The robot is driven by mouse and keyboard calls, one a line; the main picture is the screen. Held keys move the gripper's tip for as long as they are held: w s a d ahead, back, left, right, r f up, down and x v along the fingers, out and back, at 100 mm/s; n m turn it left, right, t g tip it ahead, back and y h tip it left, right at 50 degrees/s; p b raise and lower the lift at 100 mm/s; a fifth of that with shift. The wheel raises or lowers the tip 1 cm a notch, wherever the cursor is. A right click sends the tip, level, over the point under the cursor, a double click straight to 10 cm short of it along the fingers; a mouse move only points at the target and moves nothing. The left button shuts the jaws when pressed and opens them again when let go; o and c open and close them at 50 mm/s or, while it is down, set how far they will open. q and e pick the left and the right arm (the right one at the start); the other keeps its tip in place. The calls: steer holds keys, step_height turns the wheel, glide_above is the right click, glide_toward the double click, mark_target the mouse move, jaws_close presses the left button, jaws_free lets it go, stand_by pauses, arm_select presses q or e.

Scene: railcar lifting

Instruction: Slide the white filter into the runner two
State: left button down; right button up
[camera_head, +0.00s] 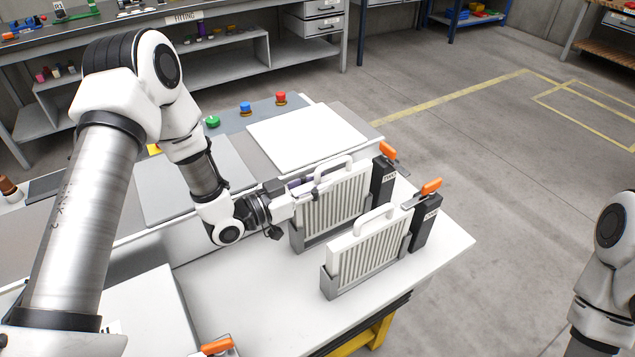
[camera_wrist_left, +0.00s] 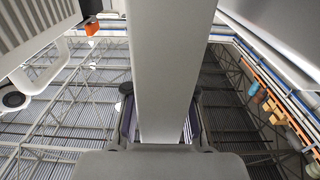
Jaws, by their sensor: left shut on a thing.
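Two white ribbed filters with loop handles show in the head view, a far one (camera_head: 337,207) and a near one (camera_head: 372,255). Each stands upright in a grey runner with a black end block at its right; the far runner (camera_head: 297,239) and near runner (camera_head: 329,284) lie side by side. Whether the far filter is fully seated is unclear.
Orange levers top the far block (camera_head: 387,150) and near block (camera_head: 431,187). Red (camera_head: 281,98), blue (camera_head: 245,108) and green (camera_head: 212,121) buttons stand behind on the bench. White table (camera_head: 440,243) is clear at right. My right arm (camera_head: 605,270) is at the right edge.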

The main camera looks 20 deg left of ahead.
arm_select(q)
steer(key=shift+f+b, duration=0.7)
steer(key=shift+f, duration=0.2)
steer(key=c, duration=0.9)
jaws_free()
steer(key=v, duration=1.2)
